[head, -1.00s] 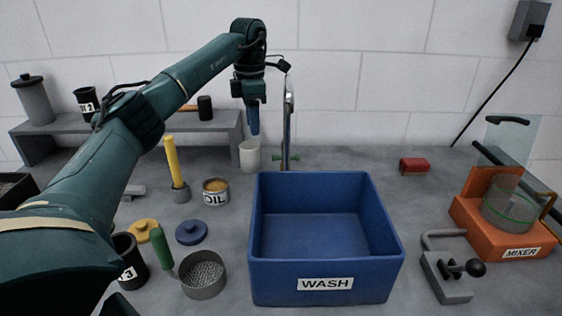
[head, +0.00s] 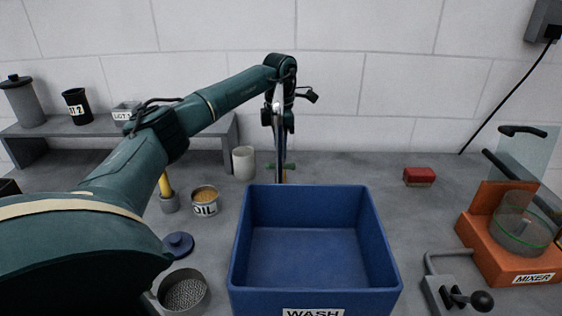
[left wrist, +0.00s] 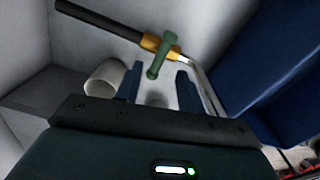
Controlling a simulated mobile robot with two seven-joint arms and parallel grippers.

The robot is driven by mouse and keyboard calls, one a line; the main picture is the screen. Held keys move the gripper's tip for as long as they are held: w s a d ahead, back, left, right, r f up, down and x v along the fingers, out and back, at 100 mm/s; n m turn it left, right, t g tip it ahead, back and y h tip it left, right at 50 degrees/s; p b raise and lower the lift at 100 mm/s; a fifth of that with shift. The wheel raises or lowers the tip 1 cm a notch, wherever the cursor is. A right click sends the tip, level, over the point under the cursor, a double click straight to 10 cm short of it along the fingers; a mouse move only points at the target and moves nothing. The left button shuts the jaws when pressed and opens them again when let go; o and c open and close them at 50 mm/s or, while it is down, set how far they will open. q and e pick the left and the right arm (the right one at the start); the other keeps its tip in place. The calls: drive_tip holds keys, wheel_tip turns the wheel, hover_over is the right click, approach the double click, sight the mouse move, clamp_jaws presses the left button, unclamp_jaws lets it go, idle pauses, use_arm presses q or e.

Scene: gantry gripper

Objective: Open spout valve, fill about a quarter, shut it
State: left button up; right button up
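The spout is a thin upright metal pipe (head: 277,108) behind the wash bin, with a green valve handle (head: 288,167) low on it. In the left wrist view the green handle (left wrist: 160,57) sits across a brass valve body (left wrist: 150,42). A pale cup (head: 243,163) stands upright just left of the spout; it also shows in the left wrist view (left wrist: 104,80). My left gripper (left wrist: 159,84) is open and empty, its two blue fingers apart and pointing towards the handle without visible contact. In the head view its fingers are largely hidden by the pipe. My right gripper is not in view.
The blue wash bin (head: 239,256) stands in front of the spout. An oil tin (head: 205,207) is left of it, and a grey shelf (head: 110,131) stands at the back left. The orange mixer (head: 480,236) and a red block (head: 419,178) are at the right.

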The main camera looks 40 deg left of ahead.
use_arm(q)
wheel_tip(320, 180, down, 5)
drive_tip(key=shift+f, duration=0.15)
drive_tip(key=shift+c, duration=0.6)
